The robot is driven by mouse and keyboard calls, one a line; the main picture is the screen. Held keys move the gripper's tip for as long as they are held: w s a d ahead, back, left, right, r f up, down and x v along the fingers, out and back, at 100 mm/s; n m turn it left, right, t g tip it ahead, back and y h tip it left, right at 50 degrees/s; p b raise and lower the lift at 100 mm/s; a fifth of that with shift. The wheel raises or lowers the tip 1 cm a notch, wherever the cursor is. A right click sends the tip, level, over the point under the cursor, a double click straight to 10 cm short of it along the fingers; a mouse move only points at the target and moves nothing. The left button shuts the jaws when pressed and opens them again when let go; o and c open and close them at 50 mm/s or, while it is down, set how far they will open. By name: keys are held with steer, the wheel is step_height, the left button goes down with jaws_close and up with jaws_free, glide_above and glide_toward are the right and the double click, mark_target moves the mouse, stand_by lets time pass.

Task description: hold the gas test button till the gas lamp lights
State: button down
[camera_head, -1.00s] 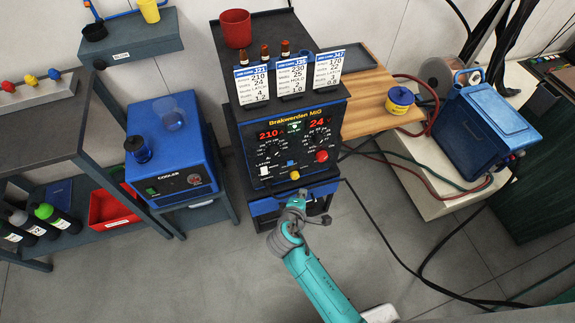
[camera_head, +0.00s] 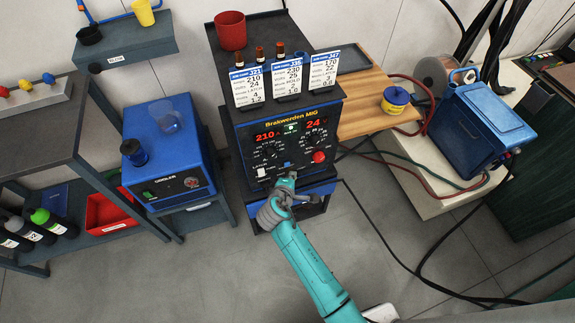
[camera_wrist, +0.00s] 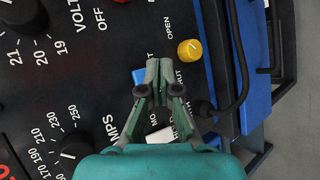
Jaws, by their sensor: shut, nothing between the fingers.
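The black welder panel (camera_head: 268,136) has red readouts 210 and 24. My gripper (camera_head: 289,176) is at its lower middle; in the wrist view the fingertips (camera_wrist: 158,66) are together and empty. A blue button (camera_wrist: 139,76) shows right beside them, partly hidden; it also shows just above the gripper in the head view (camera_head: 287,165). I cannot tell whether the fingers touch it, and its label is hidden. A small green light (camera_head: 291,127) shows under the panel's title; I cannot read whether it is the gas lamp.
A yellow knob (camera_wrist: 189,49) marked OPEN and a white switch (camera_wrist: 160,138) sit close to the fingers. A red knob (camera_head: 319,157) is right of them on the panel. Job cards (camera_head: 286,80) stand on top. A blue cooler (camera_head: 168,150) is left; cables lie right.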

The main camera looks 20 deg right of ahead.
steer(key=shift+w, duration=0.6)
steer(key=shift+w, duration=0.15)
stand_by(1.0)
steer(key=shift+w, duration=0.3)
steer(key=shift+w, duration=0.45)
stand_by(2.2)
steer(key=shift+s, duration=0.1)
stand_by(0.4)
steer(key=shift+s, duration=0.8)
steer(key=shift+s, duration=2.5)
